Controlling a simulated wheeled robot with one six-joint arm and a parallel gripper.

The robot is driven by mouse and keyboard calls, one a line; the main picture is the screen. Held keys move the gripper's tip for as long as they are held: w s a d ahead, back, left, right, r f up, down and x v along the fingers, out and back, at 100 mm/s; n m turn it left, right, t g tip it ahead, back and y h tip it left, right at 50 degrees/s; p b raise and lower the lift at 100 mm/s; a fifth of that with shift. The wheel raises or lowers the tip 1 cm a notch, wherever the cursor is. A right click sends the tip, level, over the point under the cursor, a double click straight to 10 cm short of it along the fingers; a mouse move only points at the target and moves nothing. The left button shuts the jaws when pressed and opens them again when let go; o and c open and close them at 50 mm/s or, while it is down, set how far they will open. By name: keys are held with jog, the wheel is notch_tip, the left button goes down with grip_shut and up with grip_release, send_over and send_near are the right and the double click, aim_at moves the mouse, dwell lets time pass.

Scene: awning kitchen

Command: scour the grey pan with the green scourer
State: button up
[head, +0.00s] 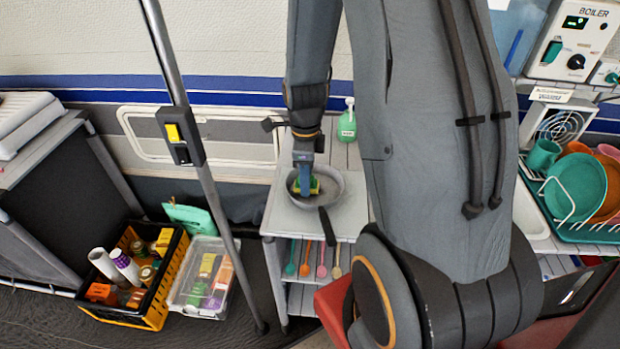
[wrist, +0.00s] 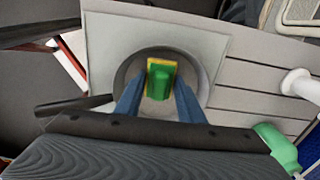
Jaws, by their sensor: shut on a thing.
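The grey pan (head: 327,195) sits on a pale board on the counter, its dark handle (head: 328,226) pointing toward the front. In the wrist view the pan (wrist: 209,84) is seen from above with its handle (wrist: 75,105) to the left. My gripper (head: 305,187) is inside the pan's rim, shut on the green scourer (head: 314,185). In the wrist view the gripper (wrist: 160,95) has its blue fingers on either side of the scourer (wrist: 160,82), which also shows a yellow layer. Whether the scourer touches the pan's bottom is hard to tell.
A green bottle (head: 347,126) stands behind the pan on the counter; it also shows in the wrist view (wrist: 277,147). A grey pole (head: 190,130) rises to the left. A dish rack (head: 590,225) with plates stands at the right. Crates (head: 155,316) of goods are on the floor.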

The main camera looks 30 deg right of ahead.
jog(key=shift+s+d+r+p, duration=0.15)
jog(key=shift+r+p, duration=0.15)
jog(key=shift+r, duration=0.65)
jog(key=shift+d+r+p, duration=0.15)
jog(key=shift+r+p, duration=0.45)
jog(key=shift+r, duration=0.1)
notch_tip(320, 180, up, 4)
jog(key=p, duration=0.3)
jog(key=shift+f, duration=0.15)
